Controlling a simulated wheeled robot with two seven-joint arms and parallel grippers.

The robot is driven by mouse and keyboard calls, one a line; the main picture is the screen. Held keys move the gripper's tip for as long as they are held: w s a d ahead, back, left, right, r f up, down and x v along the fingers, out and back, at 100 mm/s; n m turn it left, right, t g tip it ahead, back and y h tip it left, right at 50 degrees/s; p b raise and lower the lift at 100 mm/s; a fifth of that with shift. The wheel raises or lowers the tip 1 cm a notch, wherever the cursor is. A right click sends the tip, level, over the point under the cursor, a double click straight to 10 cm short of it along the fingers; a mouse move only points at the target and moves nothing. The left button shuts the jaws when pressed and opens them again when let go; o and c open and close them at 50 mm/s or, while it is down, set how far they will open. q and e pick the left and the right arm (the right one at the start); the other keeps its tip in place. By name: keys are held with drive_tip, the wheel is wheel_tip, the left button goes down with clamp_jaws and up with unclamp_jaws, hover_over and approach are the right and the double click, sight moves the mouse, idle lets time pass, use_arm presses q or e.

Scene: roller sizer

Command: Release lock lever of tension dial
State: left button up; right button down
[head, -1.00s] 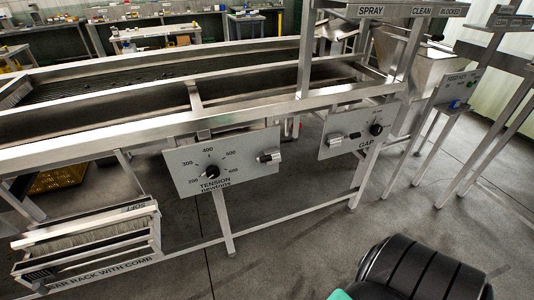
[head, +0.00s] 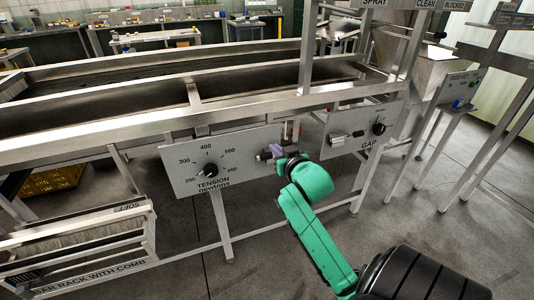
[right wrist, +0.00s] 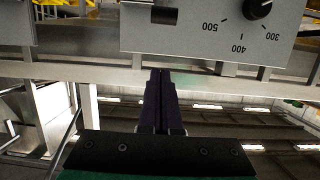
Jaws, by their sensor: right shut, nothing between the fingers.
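The tension panel (head: 230,180) is a grey plate with a black dial knob (head: 210,170) and a printed scale in newtons. Its lock lever (head: 263,155) is a small piece at the plate's right side, partly covered by my right gripper. My right gripper (head: 275,150) is in front of that side of the plate, its purple fingers shut and empty. In the right wrist view, the picture is upside down: the shut fingers (right wrist: 160,75) point at the plate, and a dark part, likely the lever (right wrist: 163,15), shows beyond their tips. I cannot tell whether they touch it. My left gripper is not in view.
The gap panel (head: 362,132), with its own knob and lever, is close on the right. A steel frame rail (head: 230,118) runs above both panels. The bar rack with comb (head: 80,245) stands at the lower left. The floor in front is open.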

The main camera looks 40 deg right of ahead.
drive_tip(key=shift+w, duration=0.1)
hover_over(267, 156)
drive_tip(key=w, duration=0.1)
drive_tip(key=shift+w+d+f, duration=0.1)
drive_tip(key=shift+d+f, duration=0.05)
drive_tip(key=shift+f, duration=0.45)
drive_tip(key=shift+w+d+f, duration=0.1)
drive_tip(key=shift+d+f, duration=0.05)
drive_tip(key=shift+f, duration=0.45)
drive_tip(key=f, duration=0.2)
drive_tip(key=s+f, duration=0.1)
drive_tip(key=shift+a+p, duration=0.25)
drive_tip(key=shift+p, duration=0.1)
drive_tip(key=shift+s+a+f, duration=0.1)
drive_tip(key=shift+s+f, duration=0.15)
drive_tip(key=shift+f, duration=0.1)
